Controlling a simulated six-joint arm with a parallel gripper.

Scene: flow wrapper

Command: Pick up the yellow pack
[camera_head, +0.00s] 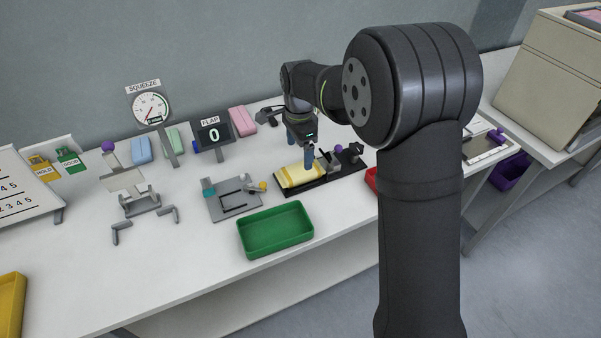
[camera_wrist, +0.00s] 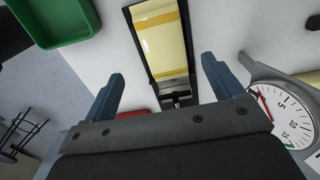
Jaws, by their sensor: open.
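The yellow pack (camera_head: 298,175) lies in a black tray-like fixture (camera_head: 283,190) on the white table, right of centre in the head view. In the wrist view the yellow pack (camera_wrist: 162,45) is pale yellow with darker yellow bands and lies inside the black frame. My gripper (camera_head: 300,150) is at the pack, over its far side in the head view. In the wrist view my gripper (camera_wrist: 163,85) has its two blue fingers wide apart, with the lower end of the pack's fixture showing between them. Nothing is between the fingers in their grip. Contact with the pack cannot be told.
A green tray (camera_head: 275,230) stands in front of the fixture. A grey fixture (camera_head: 234,198) is to its left. A squeeze gauge (camera_head: 151,107) and a flap display (camera_head: 213,135) stand behind. Part of a red tray (camera_head: 371,179) shows beside my arm.

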